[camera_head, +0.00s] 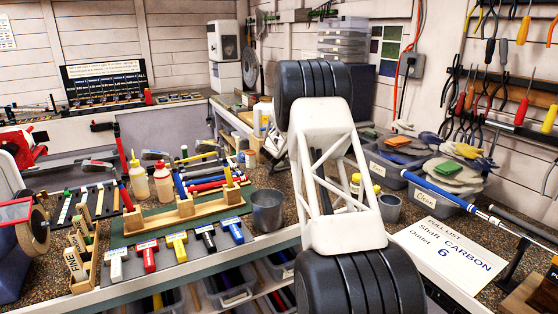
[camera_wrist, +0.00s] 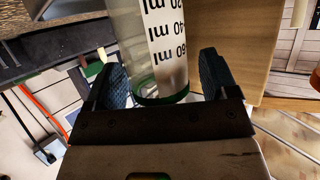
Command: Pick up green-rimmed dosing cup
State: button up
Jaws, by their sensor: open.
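The dosing cup (camera_wrist: 160,45) shows in the wrist view as a clear, upside-down-looking cylinder with black ml marks on a white scale. Its green rim (camera_wrist: 165,99) is at the end nearest my gripper's palm. My gripper (camera_wrist: 163,78) is open, with one blue-grey fingertip on each side of the cup near the rim. A gap shows at the left finger; contact at the right finger is unclear. The cup's far end is cut off by the picture's top edge. In the head view my arm blocks the middle, and neither the cup nor my fingertips can be made out.
In the wrist view a wooden surface (camera_wrist: 238,45) stands close right of the cup. In the head view the bench holds a grey metal cup (camera_head: 267,210), a wooden rack (camera_head: 185,212), squeeze bottles (camera_head: 138,180), grey bins (camera_head: 436,190) and a pull-list sheet (camera_head: 450,254).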

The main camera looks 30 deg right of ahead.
dwell(0.5)
jog(key=c, duration=1)
jog(key=shift+r, duration=0.7)
jog(key=s, duration=4.5)
jog(key=shift+r, duration=0.1)
jog(key=w+a+r+n+y, duration=0.2)
jog(key=w+a+r, duration=0.4)
jog(key=w+r, duration=0.35)
jog(key=w+a+r+n+y, duration=0.1)
jog(key=w+a+r+y, duration=0.1)
jog(key=w+a+r, duration=0.3)
jog(key=w+a+r+n+t+y, duration=0.1)
jog(key=w+a+r, duration=0.3)
jog(key=a+r, duration=0.9)
jog(key=w+a+r+n+t+y, duration=0.1)
jog(key=w+a+r+n+y, duration=0.1)
jog(key=w+a+r, duration=0.3)
jog(key=a+r+n, duration=0.1)
jog(key=a+r, duration=0.3)
jog(key=a, duration=0.1)
jog(key=shift+w+y, duration=0.3)
jog(key=shift+y, duration=0.1)
